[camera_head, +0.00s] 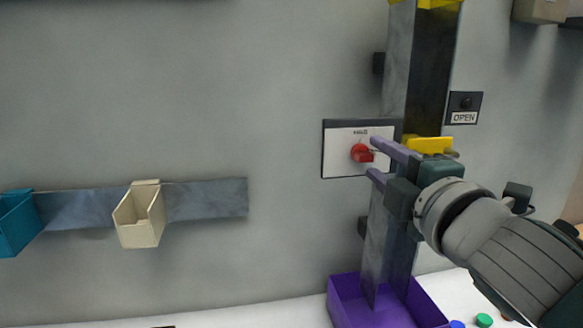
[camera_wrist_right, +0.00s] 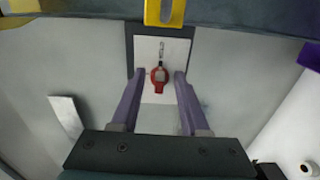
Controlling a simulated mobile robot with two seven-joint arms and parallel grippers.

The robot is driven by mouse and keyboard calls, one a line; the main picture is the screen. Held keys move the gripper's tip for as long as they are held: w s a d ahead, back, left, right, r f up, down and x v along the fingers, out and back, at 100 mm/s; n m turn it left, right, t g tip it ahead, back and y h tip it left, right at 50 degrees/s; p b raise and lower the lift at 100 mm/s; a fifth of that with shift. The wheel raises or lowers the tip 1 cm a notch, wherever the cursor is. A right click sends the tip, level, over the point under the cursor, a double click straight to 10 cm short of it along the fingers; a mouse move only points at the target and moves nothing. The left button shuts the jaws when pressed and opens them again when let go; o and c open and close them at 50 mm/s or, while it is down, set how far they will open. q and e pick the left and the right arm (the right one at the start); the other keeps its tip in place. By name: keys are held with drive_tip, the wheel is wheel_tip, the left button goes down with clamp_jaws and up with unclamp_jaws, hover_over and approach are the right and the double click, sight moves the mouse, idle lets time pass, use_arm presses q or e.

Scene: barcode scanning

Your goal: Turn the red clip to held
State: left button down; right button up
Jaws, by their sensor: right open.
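The red clip (camera_head: 361,153) is a small red knob on a white panel with a dark frame (camera_head: 340,163), fixed to the grey wall. A label above the clip is too small to read surely. My right gripper (camera_head: 373,160) reaches in from the right, its purple fingers pointing at the panel. In the right wrist view the red clip (camera_wrist_right: 159,79) lies between and beyond the two open fingers (camera_wrist_right: 160,75), with a visible gap on either side. I cannot tell how far the fingertips are from the panel. My left gripper is not in view.
A metal post (camera_head: 388,240) with a yellow part (camera_head: 428,145) stands right beside the panel, close to my right gripper. A purple bin (camera_head: 345,303) sits at its foot. Beige (camera_head: 140,220) and teal (camera_head: 14,225) bins hang left.

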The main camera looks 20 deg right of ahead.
drive_tip(key=b+v, duration=0.2)
drive_tip(key=v, duration=0.7)
drive_tip(key=shift+b, duration=0.3)
drive_tip(key=shift+a, duration=0.1)
